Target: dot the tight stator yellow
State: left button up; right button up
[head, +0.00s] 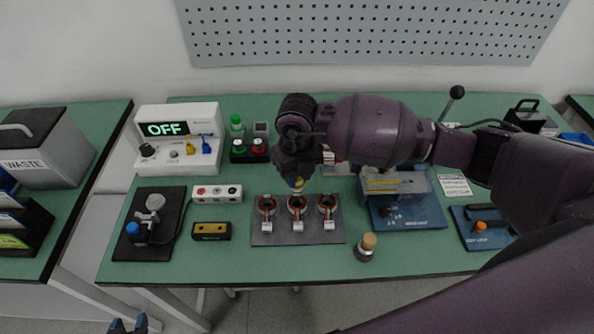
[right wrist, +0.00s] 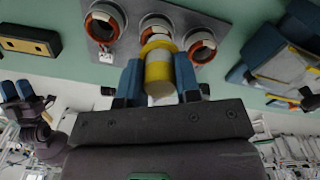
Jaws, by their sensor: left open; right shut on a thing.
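Three stators with copper windings and white tags stand in a row on a grey plate (head: 258,239): the left stator (head: 267,205), the middle stator (head: 297,204) and the right stator (head: 327,204). In the right wrist view they show at the top. My right gripper (head: 297,182) is shut on a yellow marker (right wrist: 158,68), with its blue fingers on either side. The marker is over or just behind the middle stator; I cannot tell if it touches. I see no clear dot on any stator. My left gripper (head: 129,325) is open and empty at the bottom left edge.
A tester reading OFF (head: 165,131) stands at the back left. Bottles in a black holder (head: 249,155), a yellow block (head: 211,231), a wood-topped jar (head: 366,246) and a blue fixture (head: 416,213) surround the plate. The front table strip is mostly clear.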

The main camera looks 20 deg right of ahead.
jog(key=shift+f, duration=0.15)
dwell(0.8)
jog(key=shift+f+b, duration=0.35)
jog(key=shift+f, duration=0.15)
dwell(0.6)
jog(key=shift+r, duration=0.15)
jog(key=shift+r+p, duration=0.45)
jog(key=shift+r, duration=0.1)
jog(key=shift+r+p, duration=1.55)
jog(key=shift+r, duration=0.8)
jog(key=shift+f, duration=0.15)
